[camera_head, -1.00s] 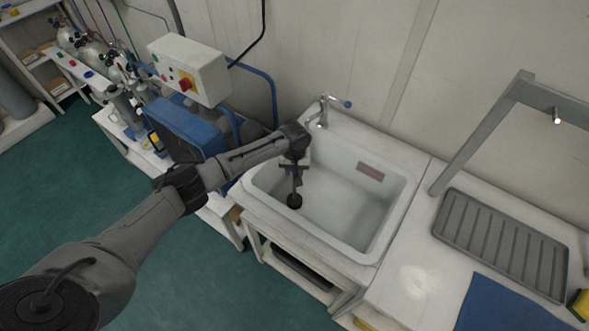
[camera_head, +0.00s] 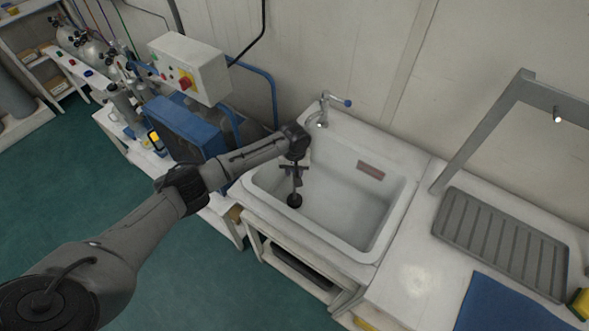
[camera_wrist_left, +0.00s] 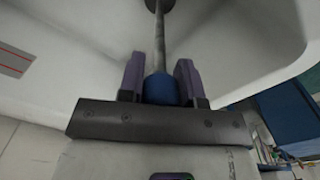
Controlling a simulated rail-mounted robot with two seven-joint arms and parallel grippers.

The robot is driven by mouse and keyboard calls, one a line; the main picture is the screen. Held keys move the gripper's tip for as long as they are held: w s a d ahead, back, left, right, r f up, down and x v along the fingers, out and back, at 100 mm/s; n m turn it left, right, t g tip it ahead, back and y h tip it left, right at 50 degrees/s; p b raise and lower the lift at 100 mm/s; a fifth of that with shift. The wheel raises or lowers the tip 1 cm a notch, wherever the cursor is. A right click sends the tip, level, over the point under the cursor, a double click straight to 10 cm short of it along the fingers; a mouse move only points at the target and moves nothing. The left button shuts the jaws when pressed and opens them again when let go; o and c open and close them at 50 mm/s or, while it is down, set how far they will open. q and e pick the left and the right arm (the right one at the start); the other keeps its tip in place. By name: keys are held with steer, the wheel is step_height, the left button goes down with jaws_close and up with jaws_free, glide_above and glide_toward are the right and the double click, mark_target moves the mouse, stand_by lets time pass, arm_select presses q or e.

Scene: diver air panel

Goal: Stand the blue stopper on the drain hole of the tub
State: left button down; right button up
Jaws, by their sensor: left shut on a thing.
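The white tub (camera_head: 345,212) is set in the counter. My left gripper (camera_head: 294,176) hangs inside its left part, pointing down. In the left wrist view my left gripper (camera_wrist_left: 161,85) is shut on the blue knob of the stopper (camera_wrist_left: 160,90). A thin grey rod runs from the knob to a dark disc, cut off by the top edge of that view. In the head view the dark round disc (camera_head: 295,201) shows below the fingers, low in the tub. The drain hole is not visible; I cannot tell whether the disc touches the floor. My right gripper is not in view.
A tap (camera_head: 322,108) with a blue tip stands behind the tub. A grey ribbed drainer (camera_head: 500,244), a blue mat (camera_head: 512,304) and a yellow sponge (camera_head: 580,303) are on the right counter. A control box (camera_head: 190,70) stands left of the tub.

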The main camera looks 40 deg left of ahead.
arm_select(q)
steer(key=shift+f, duration=0.15)
steer(key=c, duration=0.9)
jaws_free()
steer(key=o, duration=0.7)
steer(key=shift+o, duration=0.2)
